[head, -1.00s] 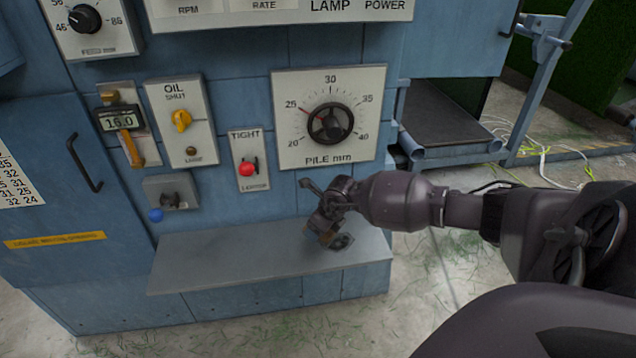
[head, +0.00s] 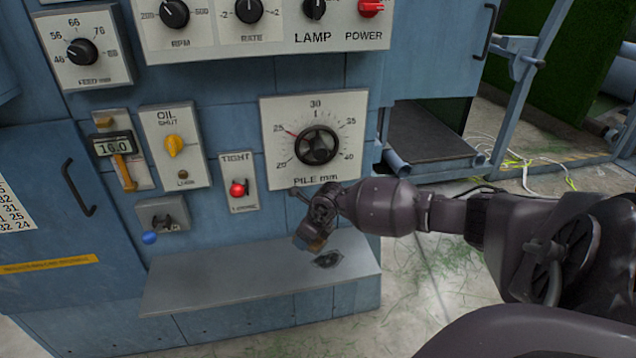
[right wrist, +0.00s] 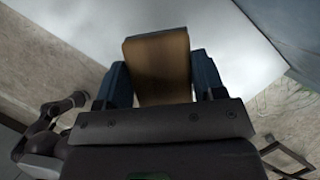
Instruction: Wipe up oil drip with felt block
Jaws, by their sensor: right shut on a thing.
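A dark oil drip (head: 328,260) lies on the grey shelf (head: 215,278) at the foot of the blue machine, toward the shelf's right end. My right gripper (head: 312,236) is in the head view, above the shelf and a little up and left of the drip. It is shut on the tan-brown felt block (right wrist: 158,65), which shows between the two blue fingers in the right wrist view. In the head view only a small brown part of the block (head: 316,246) shows. It appears apart from the drip. My left gripper is not in view.
The machine's front carries a pile dial (head: 316,145), a red-knobbed switch (head: 238,189), a yellow oil knob (head: 174,146), a blue-tipped lever (head: 150,237) and a digital gauge (head: 114,147). The left part of the shelf is clear. Grass clippings litter the floor.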

